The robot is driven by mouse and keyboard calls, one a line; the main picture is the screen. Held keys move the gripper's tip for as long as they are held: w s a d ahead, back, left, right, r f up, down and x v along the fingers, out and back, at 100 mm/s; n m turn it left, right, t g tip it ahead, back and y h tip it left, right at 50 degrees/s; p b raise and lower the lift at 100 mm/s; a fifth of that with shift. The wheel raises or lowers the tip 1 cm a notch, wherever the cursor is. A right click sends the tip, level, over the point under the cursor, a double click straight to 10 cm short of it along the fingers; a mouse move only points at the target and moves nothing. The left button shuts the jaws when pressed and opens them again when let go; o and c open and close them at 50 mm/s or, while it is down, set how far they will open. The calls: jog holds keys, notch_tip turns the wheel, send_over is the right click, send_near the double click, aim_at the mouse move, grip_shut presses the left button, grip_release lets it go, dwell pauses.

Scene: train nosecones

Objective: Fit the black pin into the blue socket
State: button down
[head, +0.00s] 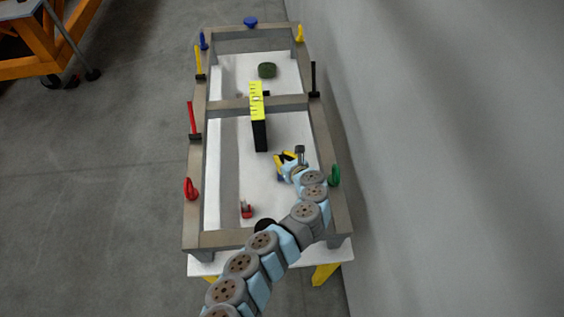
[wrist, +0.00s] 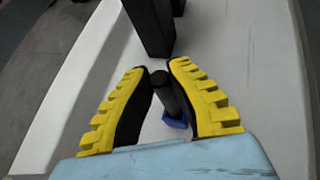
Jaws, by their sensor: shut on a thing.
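My gripper (head: 287,160) has yellow ridged fingers and is over the white surface in the near half of the frame. In the wrist view my gripper (wrist: 158,72) is shut on the black pin (wrist: 170,96), a dark round rod between the fingers. The blue socket (wrist: 176,121) shows at the pin's lower end, partly hidden by the right finger. A small blue patch under the gripper in the head view (head: 281,178) looks like the same socket. I cannot tell whether the pin is inside the socket or just in front of it.
A tall black block with a yellow top (head: 258,100) stands close beyond the gripper. A grey frame (head: 198,160) with coloured uprights surrounds the white surface. A red piece (head: 246,209) lies near the front, a green cylinder (head: 267,70) farther back. A wall (head: 430,150) runs along the right.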

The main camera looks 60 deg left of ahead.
jog(key=shift+f, duration=0.5)
jog(key=shift+r, duration=0.1)
jog(key=c, duration=1.2)
grip_release()
jog(key=shift+v, duration=5.95)
jog(key=shift+w, duration=0.15)
